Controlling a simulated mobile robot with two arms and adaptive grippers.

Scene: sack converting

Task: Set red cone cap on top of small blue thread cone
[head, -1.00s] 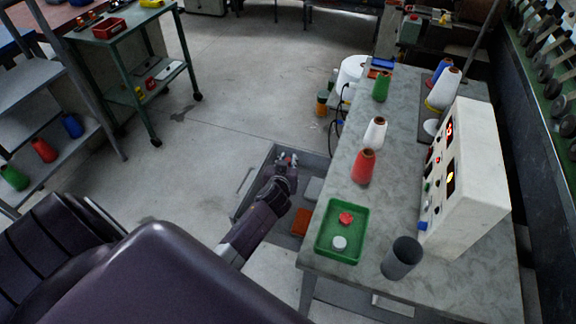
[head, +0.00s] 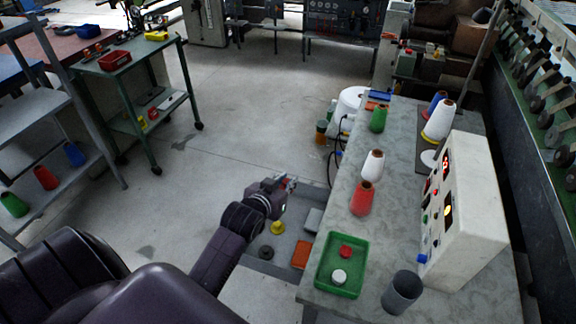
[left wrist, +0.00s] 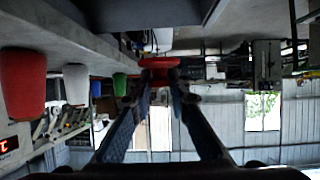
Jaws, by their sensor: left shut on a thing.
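My left gripper (head: 288,183) is shut on a red cone cap, which shows between the fingertips in the left wrist view (left wrist: 158,63). It holds the cap in the air over the open drawer, left of the table (head: 395,146). A blue thread cone (head: 437,98) stands at the far right of the table, partly hidden behind a large white cone (head: 440,121). Another blue cone (head: 74,154) stands on the low shelf at left. My right gripper is not in view.
White (head: 373,165), red (head: 361,199) and green (head: 378,118) cones stand along the table's left side. A green tray (head: 323,284) holds a red cap and a white one. A grey cup (head: 402,292) and a control box (head: 468,205) stand nearby. The drawer holds a yellow piece (head: 278,228).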

